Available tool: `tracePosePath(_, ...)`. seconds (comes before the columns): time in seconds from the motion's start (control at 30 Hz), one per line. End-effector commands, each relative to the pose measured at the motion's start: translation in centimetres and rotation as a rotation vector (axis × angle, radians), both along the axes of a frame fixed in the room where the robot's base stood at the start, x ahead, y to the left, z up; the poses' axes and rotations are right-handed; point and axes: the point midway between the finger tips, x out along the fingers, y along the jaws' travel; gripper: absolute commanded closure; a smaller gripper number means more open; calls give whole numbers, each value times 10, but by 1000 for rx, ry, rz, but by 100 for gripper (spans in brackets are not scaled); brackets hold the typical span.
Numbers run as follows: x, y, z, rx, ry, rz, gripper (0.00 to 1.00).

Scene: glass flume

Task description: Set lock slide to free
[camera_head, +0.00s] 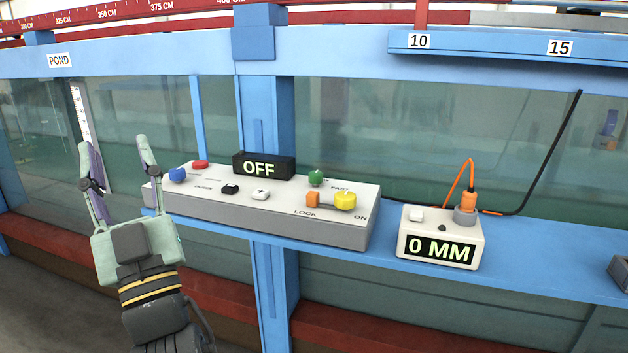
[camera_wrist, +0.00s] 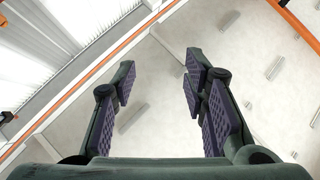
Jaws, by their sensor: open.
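A grey control box (camera_head: 275,219) sits on the blue ledge, with an OFF display (camera_head: 263,167) on it. An orange block (camera_head: 313,199) is on its top at the right, above the printed word LOCK, and I take it as the lock slide. It touches or nearly touches a yellow knob (camera_head: 345,200) on its right. The small print behind them is too small to read surely. My gripper (camera_head: 115,147) is open and empty, pointing up, left of the box and apart from it. The wrist view shows its spread fingers (camera_wrist: 160,70) with nothing between them.
The box also carries a green knob (camera_head: 316,178), a red button (camera_head: 200,164), a blue knob (camera_head: 177,174), and black and white buttons. A meter reading 0 MM (camera_head: 440,248) with an orange plug (camera_head: 467,202) stands right. Glass lies behind; a blue post (camera_head: 266,110) rises behind the box.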

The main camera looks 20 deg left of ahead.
Motion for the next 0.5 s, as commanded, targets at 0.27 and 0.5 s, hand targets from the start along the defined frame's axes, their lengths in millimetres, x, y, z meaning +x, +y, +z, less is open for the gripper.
tracePosePath(0.27,172,-91,-110,-236,625,-605,60)
tracePosePath(0.5,195,-143,-154,-245,822,-793,60)
